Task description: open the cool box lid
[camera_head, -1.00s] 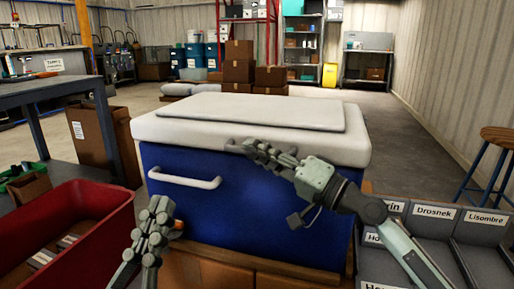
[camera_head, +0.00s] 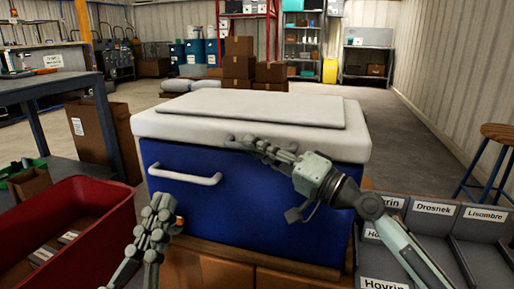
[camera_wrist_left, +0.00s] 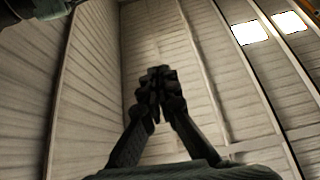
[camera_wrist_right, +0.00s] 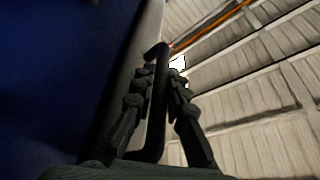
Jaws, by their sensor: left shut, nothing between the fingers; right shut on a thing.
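The cool box has a blue body (camera_head: 250,205) and a white lid (camera_head: 170,126). The lid lies flat and closed on top. A dark handle (camera_head: 232,142) sits on the lid's front edge, partly hidden by my right gripper (camera_head: 250,144). That gripper is shut on the handle; the right wrist view shows the black handle bar (camera_wrist_right: 158,105) between the fingers. My left gripper (camera_head: 165,197) is shut and empty, in front of the box's lower left. The left wrist view shows its fingertips (camera_wrist_left: 160,72) together against wall panels.
A white side handle (camera_head: 186,177) is on the box's front. A red bin (camera_head: 105,225) stands left, a dark table (camera_head: 50,88) beyond it. Labelled grey bins (camera_head: 430,235) are at the right, with a stool (camera_head: 497,133) behind.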

